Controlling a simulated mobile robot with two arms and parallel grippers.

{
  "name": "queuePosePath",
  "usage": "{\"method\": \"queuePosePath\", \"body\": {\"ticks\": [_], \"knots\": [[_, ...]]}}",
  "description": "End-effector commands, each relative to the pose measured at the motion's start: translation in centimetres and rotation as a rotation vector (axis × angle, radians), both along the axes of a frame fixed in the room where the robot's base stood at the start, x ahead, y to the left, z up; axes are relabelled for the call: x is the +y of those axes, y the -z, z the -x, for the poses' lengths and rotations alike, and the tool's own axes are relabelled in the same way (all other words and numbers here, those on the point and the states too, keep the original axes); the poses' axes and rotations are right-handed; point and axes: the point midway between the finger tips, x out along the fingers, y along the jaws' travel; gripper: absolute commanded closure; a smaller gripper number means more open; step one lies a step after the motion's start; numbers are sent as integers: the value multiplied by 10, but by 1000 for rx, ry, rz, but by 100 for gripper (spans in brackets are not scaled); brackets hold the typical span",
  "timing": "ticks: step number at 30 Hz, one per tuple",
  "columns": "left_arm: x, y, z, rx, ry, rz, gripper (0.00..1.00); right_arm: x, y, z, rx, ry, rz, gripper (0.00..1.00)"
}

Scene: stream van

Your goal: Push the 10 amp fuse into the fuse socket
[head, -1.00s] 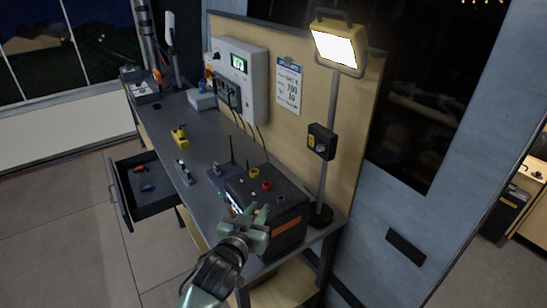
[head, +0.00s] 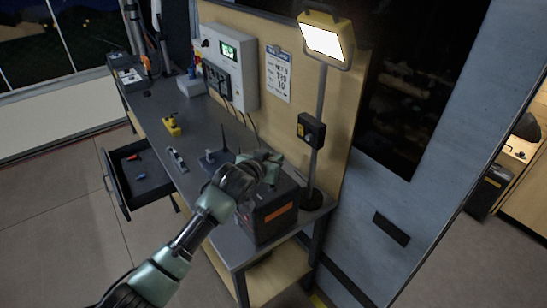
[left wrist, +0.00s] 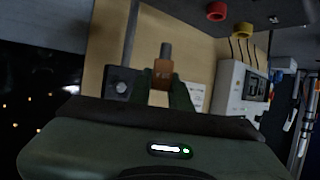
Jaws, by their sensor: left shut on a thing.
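My left gripper (head: 268,160) is over the top of the dark box with an orange label (head: 268,216) at the near end of the bench. In the left wrist view its fingers (left wrist: 164,92) are shut on a small orange-brown piece with a grey round stem, which I take to be the 10 amp fuse (left wrist: 163,72). The fuse is hidden in the head view. I cannot make out the fuse socket; the gripper and arm cover much of the box top. My right gripper is not in view.
A lamp (head: 325,38) on a pole stands beside the box. A switch box (head: 311,130) is on that pole. A wall unit with a green display (head: 228,50), a yellow item (head: 172,125) and an open drawer (head: 140,175) lie farther left. Red (left wrist: 216,10) and yellow (left wrist: 243,29) terminals show in the left wrist view.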

Motion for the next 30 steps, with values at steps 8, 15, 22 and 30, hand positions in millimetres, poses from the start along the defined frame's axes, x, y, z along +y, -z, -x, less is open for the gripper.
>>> {"method": "queuePosePath", "body": {"ticks": [8,15,22,30], "knots": [[0,18,0,3,-1,-1,100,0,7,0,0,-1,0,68],[0,39,1,1,-2,1,100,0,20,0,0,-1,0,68],[0,47,0,1,-1,0,100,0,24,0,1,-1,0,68],[0,47,0,0,-1,0,100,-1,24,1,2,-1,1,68]]}}
